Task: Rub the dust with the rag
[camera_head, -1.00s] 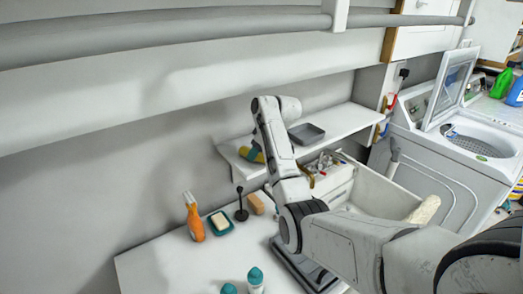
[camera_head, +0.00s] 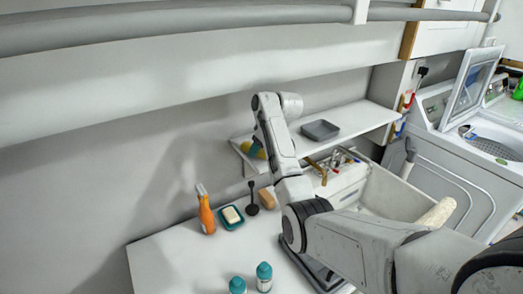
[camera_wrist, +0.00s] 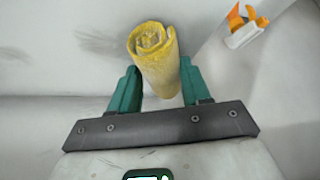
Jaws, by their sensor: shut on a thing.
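The rag (camera_wrist: 158,62) is a rolled yellow cloth, upright between the two green fingers of my gripper (camera_wrist: 155,88) in the wrist view. My gripper is shut on its lower part, and the roll's spiral end points away from me. Dark smudges that look like dust (camera_wrist: 100,42) lie on the pale surface left of the rag, apart from it in the picture. A fainter smudge (camera_wrist: 14,54) is at the far left. In the head view the rag (camera_head: 259,152) shows as a small yellow patch near the wall, partly hidden by my arm.
A white shelf (camera_head: 352,124) holds a grey tray (camera_head: 320,130). The sink (camera_head: 385,195) and washing machine (camera_head: 450,165) are right.

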